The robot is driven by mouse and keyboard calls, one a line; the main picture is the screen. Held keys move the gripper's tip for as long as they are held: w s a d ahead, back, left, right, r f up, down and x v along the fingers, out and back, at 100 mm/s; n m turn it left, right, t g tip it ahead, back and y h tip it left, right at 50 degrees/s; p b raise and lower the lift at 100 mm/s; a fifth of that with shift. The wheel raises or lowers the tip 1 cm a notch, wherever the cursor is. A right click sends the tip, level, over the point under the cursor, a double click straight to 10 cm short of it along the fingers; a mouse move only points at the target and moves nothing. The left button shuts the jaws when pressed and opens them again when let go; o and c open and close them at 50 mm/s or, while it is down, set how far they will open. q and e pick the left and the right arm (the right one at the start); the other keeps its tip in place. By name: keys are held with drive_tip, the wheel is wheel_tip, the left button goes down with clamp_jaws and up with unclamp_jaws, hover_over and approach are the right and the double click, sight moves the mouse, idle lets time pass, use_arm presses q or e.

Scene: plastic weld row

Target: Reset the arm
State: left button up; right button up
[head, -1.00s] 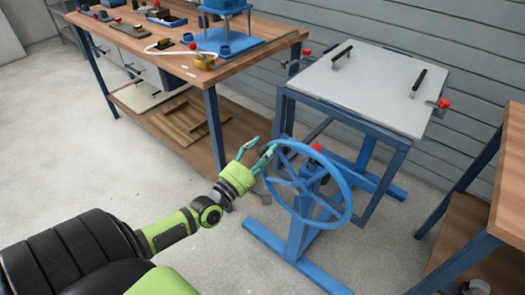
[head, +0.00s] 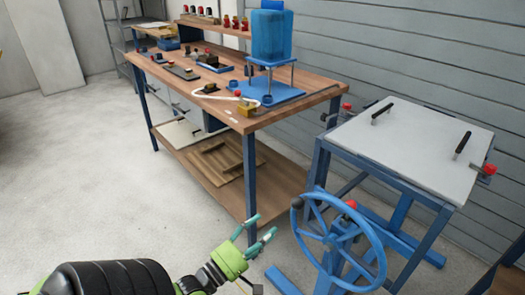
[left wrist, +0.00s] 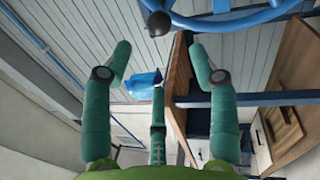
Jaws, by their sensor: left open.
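My left gripper (head: 262,228) is open and empty, with green-teal fingers, in the lower middle of the head view. It is just left of the blue handwheel (head: 340,240) and apart from it. In the left wrist view the gripper's fingers (left wrist: 160,60) are spread with nothing between them. The handwheel's rim shows beyond them at the top of that view (left wrist: 240,20), with its dark knob (left wrist: 159,23). My right gripper is not in view.
A wooden workbench (head: 165,75) with a blue tank stand (head: 268,50) and small parts stands behind on the left. A grey-topped table (head: 410,150) with black handles stands behind the wheel at right. The concrete floor at left (head: 80,170) is clear.

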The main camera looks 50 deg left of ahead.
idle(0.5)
use_arm(q)
drive_tip(key=s+d+f+m+g+y+p, duration=0.1)
drive_tip(key=s+f+m+g+p, duration=0.45)
drive_tip(key=f, duration=0.55)
drive_tip(key=s+d+f+m+g+p, duration=0.1)
drive_tip(key=s+f+m+g+p, duration=0.45)
drive_tip(key=f, duration=0.55)
drive_tip(key=s+d+f+m+g+p, duration=0.3)
drive_tip(key=s+d+f+m+g, duration=0.1)
drive_tip(key=s, duration=0.5)
drive_tip(key=s+d+f+m+g+p, duration=0.4)
drive_tip(key=s+d+m, duration=0.3)
drive_tip(key=s, duration=0.3)
drive_tip(key=shift+d+f, duration=0.2)
drive_tip(key=shift+d, duration=0.2)
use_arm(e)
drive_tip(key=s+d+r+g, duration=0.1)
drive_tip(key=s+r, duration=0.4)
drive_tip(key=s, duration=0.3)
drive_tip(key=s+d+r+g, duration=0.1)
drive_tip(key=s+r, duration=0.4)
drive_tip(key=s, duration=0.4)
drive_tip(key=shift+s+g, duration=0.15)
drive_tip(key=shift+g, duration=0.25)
